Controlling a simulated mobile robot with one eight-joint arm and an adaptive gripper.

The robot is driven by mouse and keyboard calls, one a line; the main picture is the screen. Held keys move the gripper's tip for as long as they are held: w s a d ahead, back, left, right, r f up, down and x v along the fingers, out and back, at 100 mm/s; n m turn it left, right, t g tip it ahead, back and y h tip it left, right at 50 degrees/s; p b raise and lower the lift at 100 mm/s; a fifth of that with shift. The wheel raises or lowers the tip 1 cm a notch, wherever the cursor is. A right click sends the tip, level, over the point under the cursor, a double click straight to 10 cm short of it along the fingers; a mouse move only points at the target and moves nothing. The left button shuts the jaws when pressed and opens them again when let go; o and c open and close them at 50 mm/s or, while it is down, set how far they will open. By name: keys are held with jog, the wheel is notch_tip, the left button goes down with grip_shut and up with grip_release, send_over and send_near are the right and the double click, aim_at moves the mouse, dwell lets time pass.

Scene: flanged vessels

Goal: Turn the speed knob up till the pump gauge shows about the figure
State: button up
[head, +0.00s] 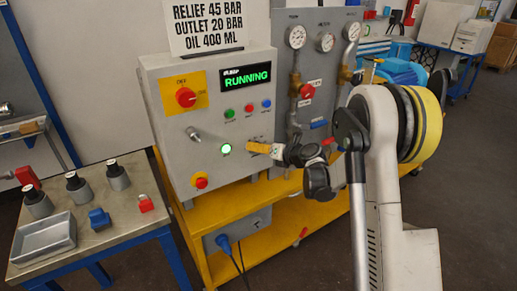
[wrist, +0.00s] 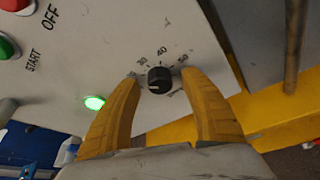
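The black speed knob (wrist: 159,79) is on the grey panel in the wrist view, with a scale marked 30, 40 and 50 around it. A pale mark shows at its lower left edge. My gripper (wrist: 161,77) has its yellow fingers either side of the knob, with a visible gap on both sides. In the head view my gripper (head: 250,147) is at the lower right of the control box and hides the knob. Three round gauges (head: 296,37), (head: 325,42), (head: 351,31) are on the panel behind; their needles are too small to read.
The control box display (head: 246,77) reads RUNNING. A sign (head: 205,25) reads relief 45 bar, outlet 20 bar, oil 400 ml. A red stop knob (head: 186,97) and push buttons (head: 249,108) are on the box. A side table (head: 110,228) with a tray stands left.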

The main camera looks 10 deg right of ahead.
jog(key=v, duration=1.2)
jog(key=shift+r, duration=0.1)
notch_tip(320, 180, up, 21)
jog(key=s+d+m+t+h, duration=0.2)
jog(key=m+t+h, duration=0.45)
jog(key=m, duration=0.75)
jog(key=s+d+r+m+g+h, duration=0.1)
jog(key=s+d+m+g+h, duration=0.2)
jog(key=s+m, duration=0.45)
jog(key=s+a+f+m+g, duration=0.3)
jog(key=s+f+m, duration=0.1)
jog(key=s, duration=0.3)
jog(key=s+a+f+m+g+y, duration=0.1)
jog(key=s+a+f+m+g, duration=0.1)
jog(key=s+a+f+m, duration=0.2)
jog(key=s+a+f+m+g+y, duration=0.1)
jog(key=s+a+f+m+g, duration=0.2)
jog(key=s+f+m, duration=0.3)
jog(key=s+f, duration=0.3)
jog(key=s, duration=0.3)
jog(key=shift+a+f+g, duration=0.25)
jog(key=shift+a+g, duration=0.05)
jog(key=shift+g, duration=0.05)
